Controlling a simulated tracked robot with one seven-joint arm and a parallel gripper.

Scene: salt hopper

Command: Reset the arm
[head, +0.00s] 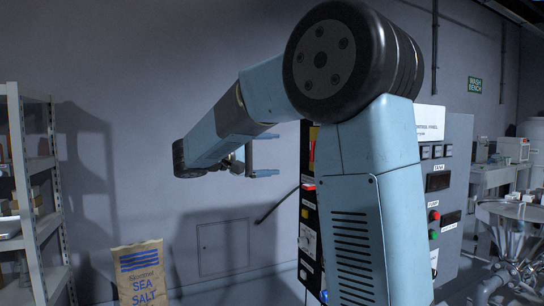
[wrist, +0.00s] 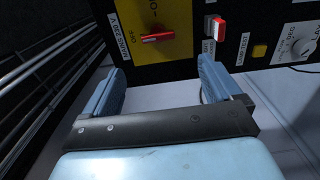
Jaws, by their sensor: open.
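My arm is raised and bent in the head view, with its forearm reaching left in front of the control cabinet. My gripper (head: 268,155) is at the far end, its two blue fingers apart with nothing seen between them. In the wrist view my gripper (wrist: 162,70) also shows open and empty. Beyond the fingertips is the control cabinet (wrist: 270,15), with a red switch handle on a yellow plate (wrist: 160,37). The fingers appear apart from the panel.
A paper sea salt sack (head: 140,272) stands low at the left. A metal shelf rack (head: 38,245) stands at the far left. The control cabinet (head: 455,140) is behind my arm, partly hidden. A metal hopper (head: 510,230) and a bench are at the right.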

